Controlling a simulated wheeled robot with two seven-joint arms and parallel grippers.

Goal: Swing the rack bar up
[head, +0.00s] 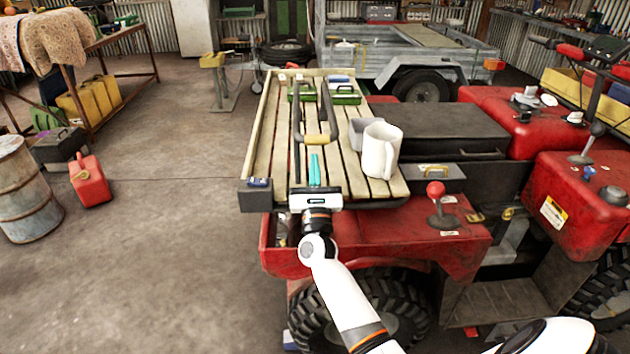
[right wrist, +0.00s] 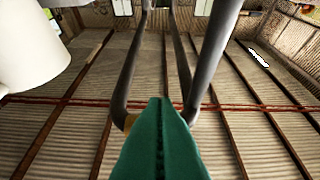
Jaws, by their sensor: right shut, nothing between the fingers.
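The rack bar (head: 328,112) is a dark bent bar with a yellow grip (head: 319,139) on the slatted wooden rack (head: 264,138) of the red quad. My right gripper (head: 314,165) is shut and empty, its teal fingers just on the near side of the yellow grip. In the right wrist view the bar's two dark legs (right wrist: 213,55) run beyond the teal fingers (right wrist: 160,140), which hide most of the grip. I cannot tell whether the fingers touch it. My left gripper is not in view.
A white mug (head: 380,150) stands on the slats close to the right of the gripper; it also shows in the right wrist view (right wrist: 30,45). Green-handled things (head: 345,95) lie at the rack's far end. A red knobbed lever (head: 437,200) stands to the right.

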